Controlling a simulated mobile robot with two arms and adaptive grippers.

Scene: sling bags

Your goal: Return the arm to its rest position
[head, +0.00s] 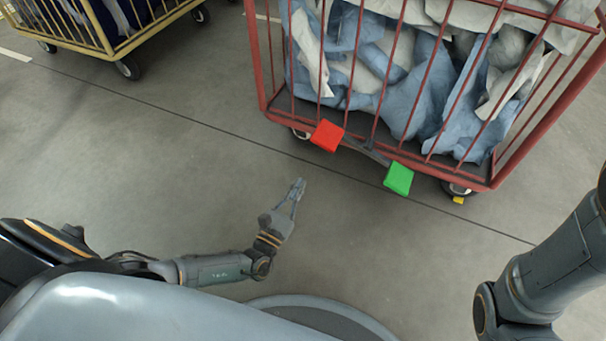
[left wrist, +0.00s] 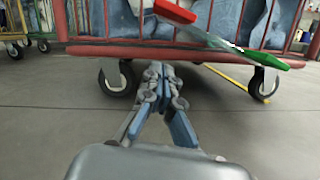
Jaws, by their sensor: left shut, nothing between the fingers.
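My left gripper (head: 298,187) is shut and empty above the floor, in front of the red cage cart. In the left wrist view its fingertips (left wrist: 158,72) meet in front of the cart's lower frame, apart from it as the head view shows. My left arm comes in from the left in the head view. Part of my right arm (head: 550,262) shows at the right edge; its gripper is out of view.
The red cage cart (head: 262,60) holds blue and white cloth. A red pedal (head: 327,135) and a green pedal (head: 398,178) stick out at its base. A yellow cart (head: 95,38) stands at the upper left. The grey floor (head: 150,150) between is clear.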

